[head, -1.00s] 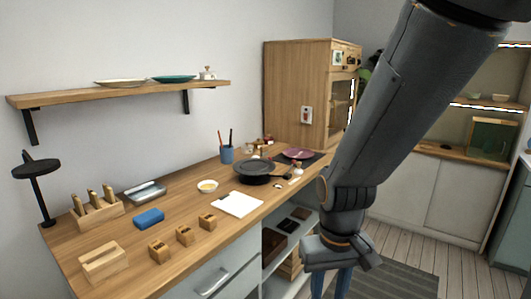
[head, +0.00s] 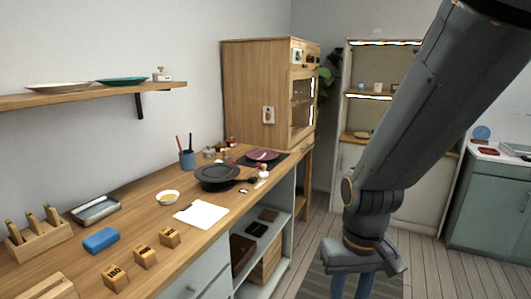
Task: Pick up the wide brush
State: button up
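A blue cup (head: 187,160) stands on the wooden worktop near the wall, with two thin upright handles in it, one reddish (head: 179,143) and one dark (head: 191,142). I cannot tell whether either is the wide brush, as no bristles show clearly at this size. My gripper (head: 351,286) hangs low at the bottom of the view, off the front of the worktop and well to the right of the cup. Its two blue fingers stand apart with nothing visible between them; their tips are cut off by the frame.
On the worktop (head: 140,205) are a dark pan (head: 217,177), a small yellow-filled bowl (head: 168,197), a white sheet (head: 200,214), a blue block (head: 101,240) and several numbered wooden blocks. A tall wooden cabinet (head: 255,100) stands behind. The floor (head: 420,262) on the right is clear.

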aim_at(227, 152)
jog(key=z, duration=0.7)
jog(key=i, duration=3.1)
jog(key=u, duration=1.65)
